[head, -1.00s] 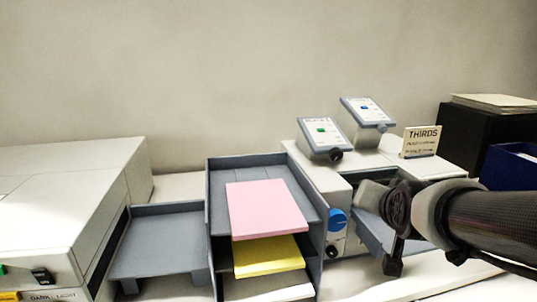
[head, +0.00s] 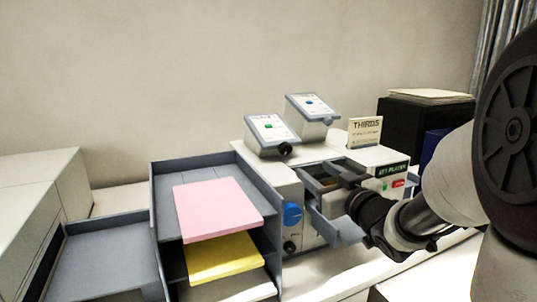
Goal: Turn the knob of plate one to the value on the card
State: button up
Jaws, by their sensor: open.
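Two tilted control boxes stand on top of a white machine (head: 228,150). The front box (head: 267,128) has a green square, and its lettering is too blurred to read surely. A black knob (head: 284,149) sits at its lower right edge; its setting is too small to read. The rear box (head: 308,106) has a blue square. A cream card (head: 365,133) headed "THIRDS" stands upright to their right; its smaller lines are unreadable.
A grey tray stack with pink paper (head: 215,207) and yellow paper (head: 225,258) stands left of the machine. A blue knob (head: 292,214) is on the machine's front. A lit panel (head: 392,170) and a red button (head: 399,183) are at right. A black box (head: 400,122) stands behind.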

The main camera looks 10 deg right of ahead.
aim_at(287, 150)
jog(key=p+x, duration=0.1)
jog(key=x, duration=1.4)
jog(key=shift+w, duration=0.3)
jog(key=c, duration=1.1)
